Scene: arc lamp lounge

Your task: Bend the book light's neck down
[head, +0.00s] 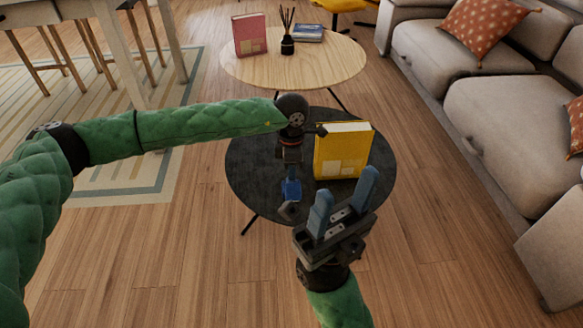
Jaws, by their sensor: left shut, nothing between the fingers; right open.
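A yellow book (342,152) stands upright on the round black table (253,160). A small dark piece (321,130) shows at the book's upper left edge, next to my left wrist. It may be part of the book light, but I cannot tell its neck or its bend. My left gripper (291,190) points down over the black table, left of the book, with its blue fingers shut and empty. My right gripper (343,200) is nearer the camera, in front of the book, with its two blue fingers spread open and empty.
A light wooden round table (335,70) behind holds a pink book (249,36), a reed diffuser (287,42) and a blue book (308,32). A grey sofa (510,110) lines the right. Wooden floor is clear at the left front.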

